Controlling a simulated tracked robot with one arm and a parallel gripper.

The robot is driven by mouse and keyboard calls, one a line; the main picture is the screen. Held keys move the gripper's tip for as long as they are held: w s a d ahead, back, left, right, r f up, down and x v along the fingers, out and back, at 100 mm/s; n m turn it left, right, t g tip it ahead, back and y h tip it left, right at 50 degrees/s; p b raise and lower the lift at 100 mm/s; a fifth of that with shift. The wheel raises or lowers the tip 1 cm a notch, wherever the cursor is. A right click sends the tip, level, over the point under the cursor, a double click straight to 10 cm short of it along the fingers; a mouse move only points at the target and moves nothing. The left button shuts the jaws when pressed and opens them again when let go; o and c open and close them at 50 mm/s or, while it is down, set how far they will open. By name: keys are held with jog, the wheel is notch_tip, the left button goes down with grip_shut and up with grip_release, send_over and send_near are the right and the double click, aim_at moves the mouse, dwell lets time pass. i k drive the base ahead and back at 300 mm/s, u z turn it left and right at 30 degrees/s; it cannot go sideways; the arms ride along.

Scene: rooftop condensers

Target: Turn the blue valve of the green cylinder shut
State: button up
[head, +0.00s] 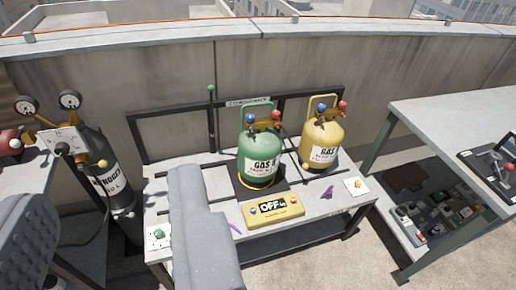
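The green cylinder (255,150) stands upright on a dark square pad on the low work table. Its blue valve (250,118) is a small knob on top at the left, with a red valve (276,115) at the right, below a green handle frame. I cannot tell from here how far the blue valve is turned. My grey arm link covers the table's left front, to the left of the green cylinder and apart from it. My gripper's fingers do not show.
A yellow cylinder (323,145) with its own blue and red valves stands close on the right. A yellow box (273,211) reading OFF lies in front. A black rack (145,135) runs behind. A nitrogen bottle (113,175) stands left; a workbench (450,120) stands right.

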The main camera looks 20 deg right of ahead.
aim_at(250, 118)
jog(key=z, duration=0.6)
jog(key=i, duration=2)
jog(key=u, duration=0.6)
